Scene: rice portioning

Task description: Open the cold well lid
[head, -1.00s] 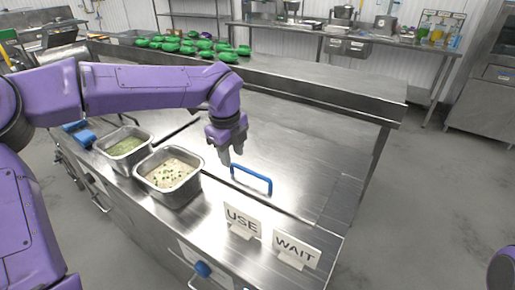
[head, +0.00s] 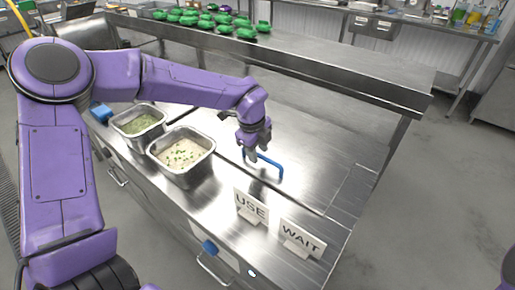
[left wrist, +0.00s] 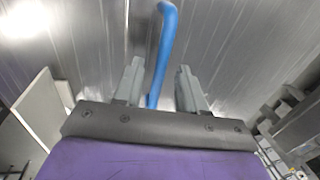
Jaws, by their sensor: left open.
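The cold well lid (head: 310,150) is a flat steel panel in the counter top, and it lies closed. Its blue bar handle (head: 268,164) stands up from the panel near the front. My left gripper (head: 254,157) is at the left end of the handle. In the left wrist view, the blue handle (left wrist: 165,45) runs between the two open grey fingers of my left gripper (left wrist: 157,88). I cannot tell from these views whether either finger touches it. My right gripper is not in view.
A pan of green food (head: 140,123) and a pan of rice (head: 182,155) stand left of the lid. A USE sign (head: 250,207) and a WAIT sign (head: 301,239) stand at the front edge.

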